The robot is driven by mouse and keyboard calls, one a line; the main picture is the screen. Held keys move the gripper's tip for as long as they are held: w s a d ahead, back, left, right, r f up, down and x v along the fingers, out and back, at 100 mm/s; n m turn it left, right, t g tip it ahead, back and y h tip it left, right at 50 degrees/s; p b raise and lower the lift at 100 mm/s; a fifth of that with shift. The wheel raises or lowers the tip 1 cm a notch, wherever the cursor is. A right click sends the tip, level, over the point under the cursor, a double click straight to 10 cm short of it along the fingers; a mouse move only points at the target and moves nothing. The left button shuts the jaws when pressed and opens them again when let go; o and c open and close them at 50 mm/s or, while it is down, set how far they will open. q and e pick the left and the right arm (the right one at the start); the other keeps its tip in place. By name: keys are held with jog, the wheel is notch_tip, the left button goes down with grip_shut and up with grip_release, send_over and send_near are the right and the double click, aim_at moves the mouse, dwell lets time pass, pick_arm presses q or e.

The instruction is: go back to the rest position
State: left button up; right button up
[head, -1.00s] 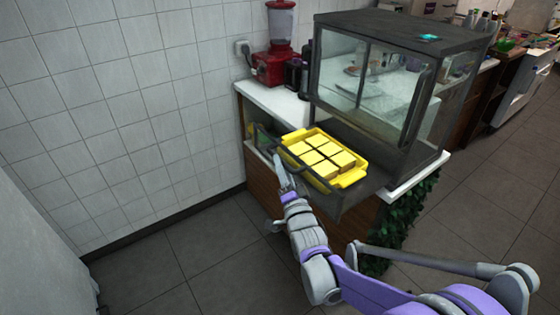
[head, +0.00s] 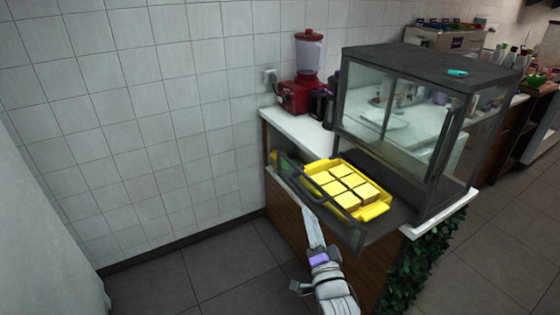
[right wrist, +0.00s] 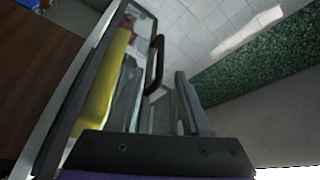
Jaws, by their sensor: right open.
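My right gripper (head: 313,230) is in front of the pulled-out drawer of the glass display case, low in the head view. It is open and holds nothing. In the right wrist view its fingers (right wrist: 160,108) show near a dark handle (right wrist: 155,62) on the glass front, and they look apart from it. The dark-framed drawer (head: 374,226) stands out from the case with a yellow tray (head: 374,211) of several yellow square pieces in it. My left gripper is not in view.
The glass display case (head: 425,62) stands on a white counter (head: 298,128). A red blender (head: 303,92) and dark canisters (head: 322,105) are beside it. A tiled wall (head: 130,130) is on the left. Open floor (head: 190,277) lies in front of the counter.

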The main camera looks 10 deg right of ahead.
jog(key=s+f+n+g+p, duration=0.2)
jog(key=s+n+g+p, duration=0.9)
jog(key=s, duration=1.4)
jog(key=g, duration=0.4)
jog(key=shift+s+d+n, duration=0.15)
jog(key=shift+s+n, duration=0.1)
jog(key=shift+n, duration=0.15)
